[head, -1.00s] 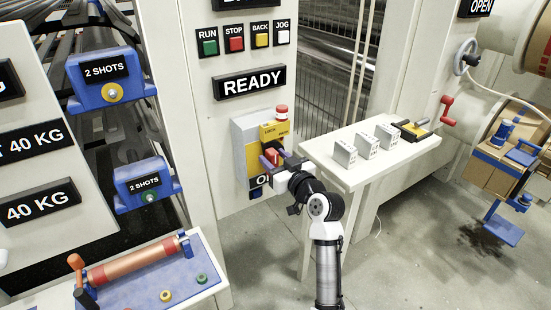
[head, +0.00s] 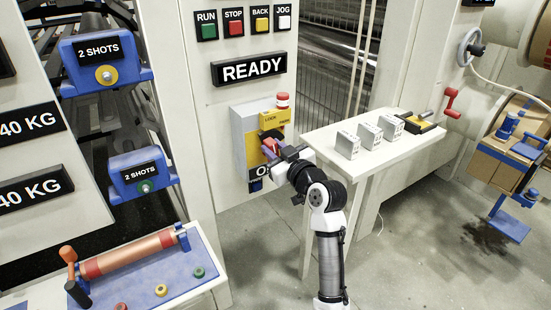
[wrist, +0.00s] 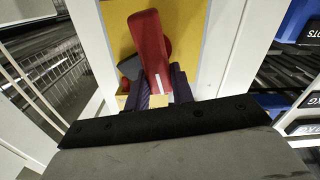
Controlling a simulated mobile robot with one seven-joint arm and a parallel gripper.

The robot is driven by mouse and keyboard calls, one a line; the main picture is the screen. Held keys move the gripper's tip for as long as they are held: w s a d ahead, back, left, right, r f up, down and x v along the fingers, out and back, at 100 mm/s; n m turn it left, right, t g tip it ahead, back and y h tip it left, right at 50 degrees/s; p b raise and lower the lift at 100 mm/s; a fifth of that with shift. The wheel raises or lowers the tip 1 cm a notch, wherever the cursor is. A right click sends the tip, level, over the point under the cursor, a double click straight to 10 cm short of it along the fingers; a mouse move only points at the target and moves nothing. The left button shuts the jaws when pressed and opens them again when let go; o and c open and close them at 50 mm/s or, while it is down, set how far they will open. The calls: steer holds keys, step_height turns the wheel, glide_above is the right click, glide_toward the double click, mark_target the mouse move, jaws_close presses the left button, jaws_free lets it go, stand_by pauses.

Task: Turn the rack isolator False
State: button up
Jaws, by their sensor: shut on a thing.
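The rack isolator is a grey box (head: 239,140) on the cream machine panel, with a yellow plate marked LOCK (head: 276,118) and a red handle (head: 268,148). In the wrist view the red handle (wrist: 150,45) stands out in front of the yellow plate (wrist: 190,38), leaning slightly. My gripper (head: 274,150) reaches the handle from the lower right. In the wrist view my gripper's purple fingers (wrist: 161,92) are shut on the handle's near end. A black-and-white label below, starting with "O", is partly hidden by my gripper.
A white table (head: 325,140) with several small grey blocks (head: 368,133) stands just right of my arm. A READY sign (head: 248,69) and a row of buttons (head: 262,24) are above the isolator. A blue tray with a roller (head: 130,255) is at lower left.

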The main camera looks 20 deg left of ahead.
steer(key=n+b, duration=0.1)
steer(key=b, duration=0.1)
steer(key=n+b, duration=0.1)
steer(key=b, duration=0.1)
steer(key=f+n+b, duration=0.1)
steer(key=b, duration=0.1)
steer(key=shift+s+a+n, duration=0.25)
steer(key=shift+s+n, duration=0.05)
steer(key=shift+n, duration=0.1)
steer(key=n+b, duration=0.2)
steer(key=b, duration=0.1)
steer(key=n+b, duration=0.1)
steer(key=b, duration=0.1)
steer(key=shift+s+a+f+n, duration=0.2)
steer(key=shift+s+f+n, duration=0.05)
steer(key=shift+n, duration=0.05)
steer(key=n+b, duration=0.4)
steer(key=b, duration=0.1)
steer(key=shift+s+a+f, duration=0.15)
steer(key=shift+s+f, duration=0.05)
steer(key=shift+f, duration=0.15)
steer(key=shift+f+n+b, duration=0.2)
steer(key=shift+n+b, duration=1.5)
steer(key=shift+n, duration=0.3)
steer(key=o, duration=1)
